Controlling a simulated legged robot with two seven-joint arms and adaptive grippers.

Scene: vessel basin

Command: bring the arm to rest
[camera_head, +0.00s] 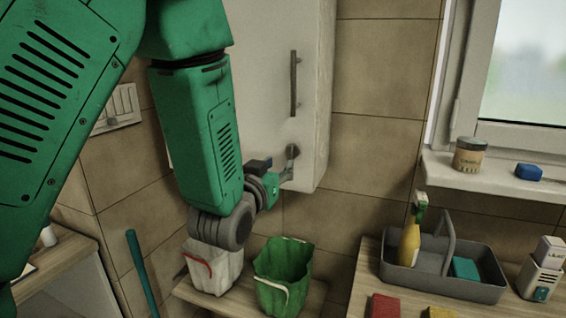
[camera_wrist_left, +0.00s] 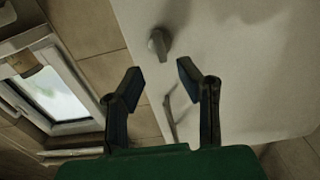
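My left arm (camera_head: 205,130) is green and reaches in from the left. My left gripper (camera_head: 274,170) is held up in front of the lower part of a white cabinet door (camera_head: 255,60), close to a dark knob (camera_head: 292,152). In the left wrist view my left gripper (camera_wrist_left: 160,75) is open, with nothing between its dark fingers. The knob (camera_wrist_left: 158,43) shows beyond the fingertips, and a gap to it seems to remain. My right gripper is not in view.
Below the gripper, a white bin (camera_head: 212,270) and a green bin (camera_head: 283,270) stand on a wooden surface. At right, a grey caddy (camera_head: 440,283) holds a yellow spray bottle (camera_head: 409,240). A jar (camera_head: 469,155) and a blue brush (camera_head: 529,172) are on the windowsill.

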